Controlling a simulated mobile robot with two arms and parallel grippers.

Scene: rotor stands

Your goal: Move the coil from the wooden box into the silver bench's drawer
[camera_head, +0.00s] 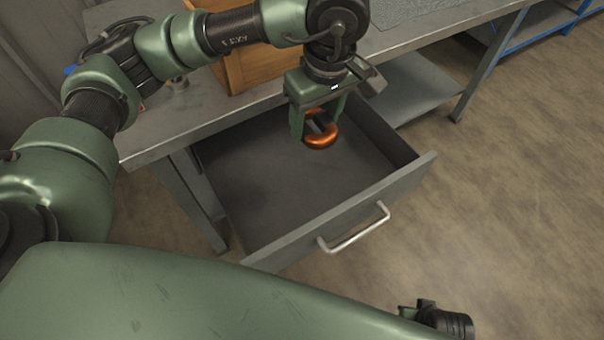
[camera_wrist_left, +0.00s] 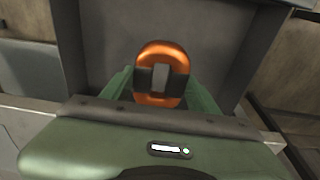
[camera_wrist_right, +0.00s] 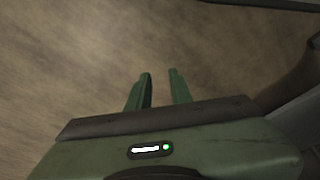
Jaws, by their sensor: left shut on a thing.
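The coil is an orange copper ring (camera_head: 320,142). My left gripper (camera_head: 316,127) is shut on it and holds it above the open drawer (camera_head: 265,185). In the left wrist view the coil (camera_wrist_left: 161,54) sits between the two green fingers, with the drawer's grey floor behind it. The drawer is pulled out from the silver bench (camera_head: 160,135) and its visible floor is empty. The wooden box (camera_head: 255,68) stands on the bench behind my left arm, which hides part of it. My right gripper (camera_wrist_right: 160,88) is over bare floor, its fingers apart with nothing between them.
The drawer front (camera_head: 350,215) has a silver handle (camera_head: 355,230) facing me. A grey mat (camera_head: 400,10) lies on the bench top at the right. A lower shelf (camera_head: 425,85) is under the bench. Blue shelving (camera_head: 510,50) stands at the far right. The wooden floor on the right is clear.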

